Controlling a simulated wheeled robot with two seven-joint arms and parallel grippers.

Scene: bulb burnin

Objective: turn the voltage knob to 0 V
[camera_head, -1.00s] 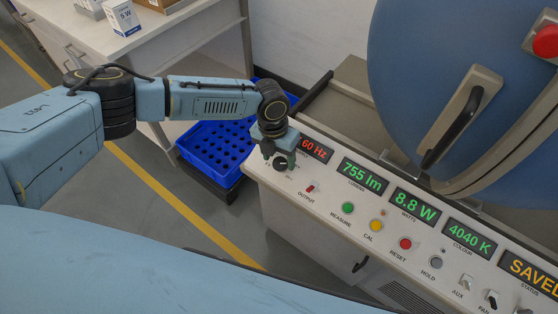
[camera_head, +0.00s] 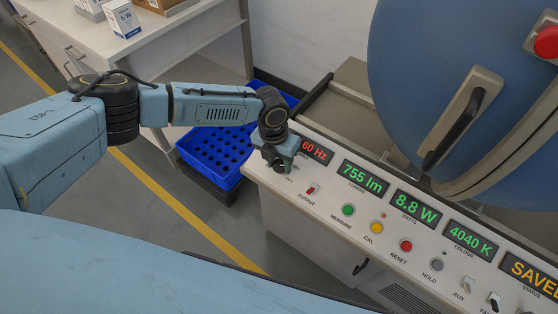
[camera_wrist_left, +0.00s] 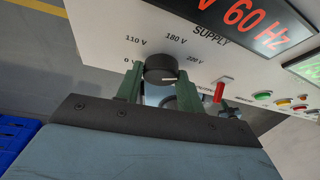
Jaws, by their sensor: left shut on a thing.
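The black voltage knob (camera_wrist_left: 161,68) sits on the white console panel, with 0 V, 110 V, 180 V and 220 V printed around it. Its white pointer line lies toward the right, on the 220 V side; the exact setting is hard to tell. My left gripper (camera_wrist_left: 159,78) has a green finger on each side of the knob and is shut on it. In the head view my left gripper (camera_head: 280,164) is at the near left end of the panel and hides most of the knob. My right gripper is not in view.
A red output switch (camera_head: 311,188) is close to the right of the gripper, followed by a green button (camera_head: 348,209) and other controls. A large blue sphere (camera_head: 450,80) rises behind the panel.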

